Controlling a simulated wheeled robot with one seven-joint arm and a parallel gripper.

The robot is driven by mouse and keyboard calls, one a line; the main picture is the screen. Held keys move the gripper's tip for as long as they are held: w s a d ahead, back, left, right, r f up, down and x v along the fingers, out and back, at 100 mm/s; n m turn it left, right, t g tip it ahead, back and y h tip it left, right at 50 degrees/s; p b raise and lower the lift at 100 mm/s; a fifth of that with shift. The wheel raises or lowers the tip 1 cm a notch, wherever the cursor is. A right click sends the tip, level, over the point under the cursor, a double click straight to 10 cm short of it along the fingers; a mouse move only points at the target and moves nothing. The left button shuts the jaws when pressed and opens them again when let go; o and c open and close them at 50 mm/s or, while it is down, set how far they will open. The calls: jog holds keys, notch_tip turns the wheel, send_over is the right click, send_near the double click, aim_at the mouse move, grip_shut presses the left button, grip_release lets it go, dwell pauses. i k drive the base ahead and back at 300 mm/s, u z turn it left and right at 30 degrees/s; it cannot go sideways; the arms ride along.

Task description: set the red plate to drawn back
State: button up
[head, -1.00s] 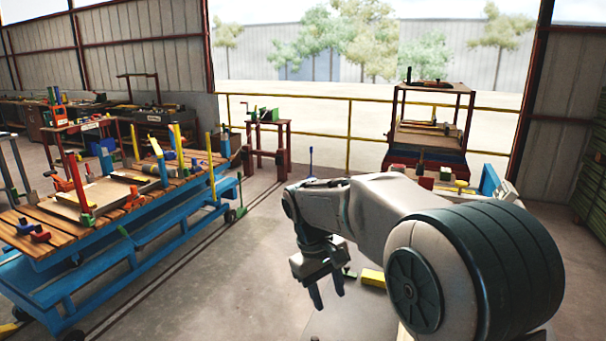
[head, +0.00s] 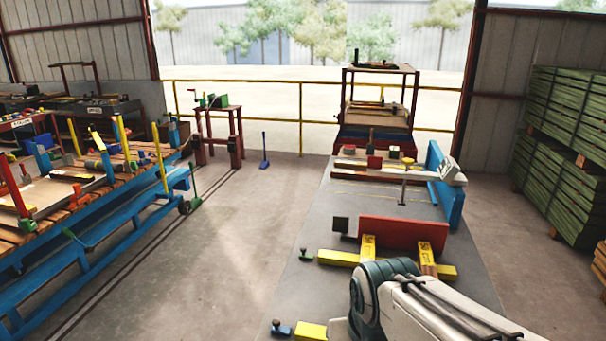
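The red plate (head: 403,232) is a wide upright panel on the grey worktop at the right of the head view. It stands across two yellow blocks with dark markings, one at its left (head: 368,248) and one at its right (head: 428,262). A long yellow bar (head: 338,257) lies in front of it, partly behind the blocks. My arm shows at the bottom right, in front of the plate. My gripper is not in this view.
A blue upright piece (head: 446,190) stands along the worktop's right side. Red and yellow parts lie towards its far end. A blue workbench (head: 105,240) with wooden slats stands at left. Green stacked boards (head: 570,140) are at right. The floor (head: 240,240) between is clear.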

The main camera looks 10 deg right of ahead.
aim_at(390, 232)
jog(key=u, duration=0.9)
jog(key=k, duration=1.2)
jog(key=u, duration=0.8)
jog(key=i, duration=2.15)
jog(key=z, duration=0.75)
jog(key=i, duration=1.55)
jog(key=z, duration=1.6)
jog(key=i, duration=0.8)
jog(key=z, duration=1.2)
jog(key=i, duration=0.3)
jog(key=z, duration=0.15)
